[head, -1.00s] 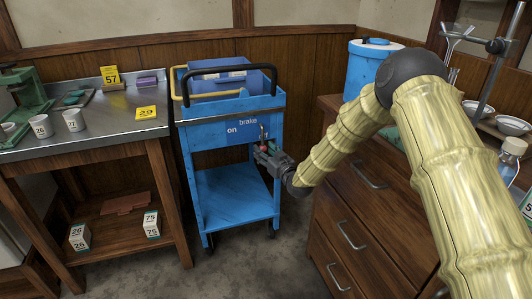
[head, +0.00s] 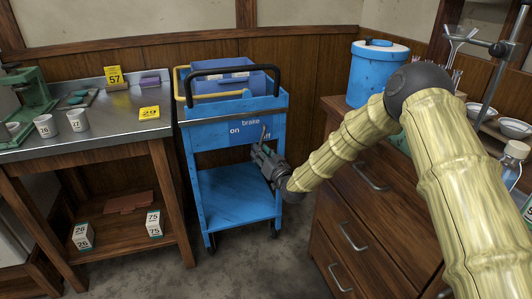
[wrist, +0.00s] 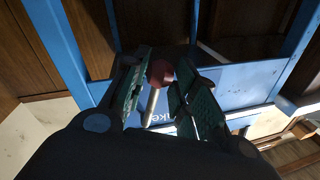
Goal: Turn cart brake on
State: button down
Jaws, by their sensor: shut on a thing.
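The blue cart (head: 236,105) stands between the steel-topped table and the wooden drawers. Its front panel reads "brake", with "on" at the left and "off", partly hidden, at the right. The brake lever (head: 264,132) hangs from the panel, its lower end slanting to the left. In the wrist view the lever is a metal rod (wrist: 152,105) with a dark red ball knob (wrist: 161,72). My gripper (head: 256,149) is shut on the knob, which shows between its green-padded fingers (wrist: 162,85). In the head view the gripper hides the knob.
A blue bin (head: 231,84) sits on the cart's top, behind the black handle (head: 232,69). The cart's lower shelf (head: 235,195) is empty. The steel-topped table (head: 100,130) is at the left.

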jog(key=a+m, duration=0.1)
jog(key=a+r+m, duration=0.1)
jog(key=m, duration=0.1)
jog(key=s+a+m+t, duration=0.1)
jog(key=m, duration=0.1)
jog(key=shift+r, duration=0.25)
jog(key=m, duration=0.1)
jog(key=a+r+m+h, duration=0.1)
jog(key=m, duration=0.1)
jog(key=shift+s+a+r+t, duration=0.25)
jog(key=shift+a+r+t, duration=0.05)
jog(key=shift+t, duration=0.1)
jog(key=m, duration=0.1)
jog(key=a+r+m, duration=0.1)
jog(key=m, duration=0.1)
jog(key=r+m, duration=0.1)
jog(key=shift+s+a+r+t+h, duration=0.15)
jog(key=shift+s+r+t+h, duration=0.1)
jog(key=shift+t+h, duration=0.15)
jog(key=shift+a+r+m+h, duration=0.15)
jog(key=shift+r+m+h, duration=0.1)
jog(key=shift+r+m, duration=0.75)
jog(key=shift+a+r+m+h, duration=0.1)
jog(key=shift+r+m+h, duration=0.25)
jog(key=shift+m, duration=1.05)
jog(key=shift+r, duration=0.15)
jog(key=c, duration=1.1)
grip_release()
